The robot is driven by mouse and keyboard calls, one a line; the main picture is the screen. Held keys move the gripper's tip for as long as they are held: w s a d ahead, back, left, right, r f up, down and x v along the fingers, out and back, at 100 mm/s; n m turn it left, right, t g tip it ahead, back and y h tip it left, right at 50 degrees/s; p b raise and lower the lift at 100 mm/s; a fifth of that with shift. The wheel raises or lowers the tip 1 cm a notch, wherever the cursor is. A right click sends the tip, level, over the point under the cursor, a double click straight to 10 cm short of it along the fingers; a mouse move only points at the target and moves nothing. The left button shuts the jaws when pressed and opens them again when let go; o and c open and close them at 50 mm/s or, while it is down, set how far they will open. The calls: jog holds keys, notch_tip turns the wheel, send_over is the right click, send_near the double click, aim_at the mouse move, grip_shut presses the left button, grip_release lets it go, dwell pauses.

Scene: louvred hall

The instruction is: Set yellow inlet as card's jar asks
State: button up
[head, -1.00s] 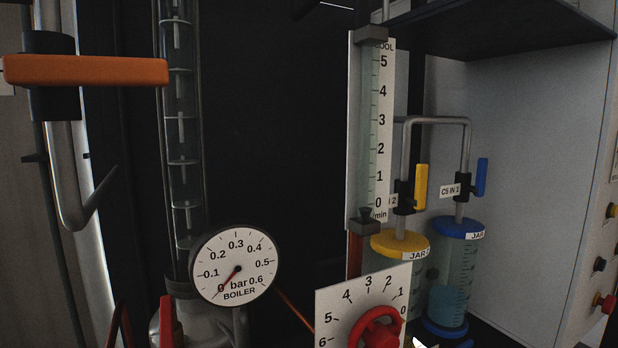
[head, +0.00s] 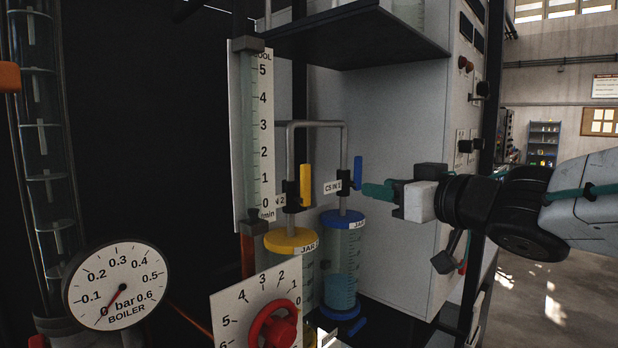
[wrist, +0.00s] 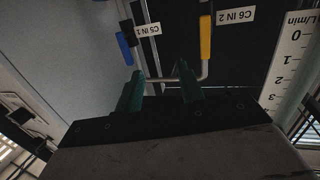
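The yellow inlet handle (head: 305,185) stands upright on the grey pipe above the yellow-lidded jar (head: 291,241). In the wrist view the yellow handle (wrist: 206,38) is beside a label reading C6 IN 2. The blue inlet handle (head: 358,172), also upright, is above the blue-lidded jar (head: 343,221), which holds blue liquid; its label reads C5 IN 1. My gripper (head: 378,191) is just right of the blue handle in the head view. In the wrist view my gripper (wrist: 162,84) has its teal fingers apart with nothing held. I see no readable card.
A flow scale (head: 262,140) stands left of the yellow handle. A red knob (head: 274,329) on a numbered dial is below. The boiler gauge (head: 117,286) reads near 0. A dark shelf (head: 350,35) overhangs the jars. A white cabinet (head: 415,130) stands behind.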

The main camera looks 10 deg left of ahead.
aim_at(308, 178)
jog(key=shift+w+a+r+n+g+y, duration=0.15)
jog(key=shift+w+a+n+g+y, duration=0.3)
jog(key=shift+a, duration=1.85)
jog(key=shift+w+a+r+n+g+y, duration=0.15)
jog(key=shift+w+a+n+g+y, duration=0.35)
jog(key=shift+a, duration=1.8)
jog(key=shift+w+a+r+n+g+y, duration=0.15)
jog(key=shift+a+n+g+y, duration=0.35)
jog(key=shift+a, duration=1.8)
grip_shut()
jog(key=shift+g, duration=0.25)
jog(key=shift+f, duration=0.1)
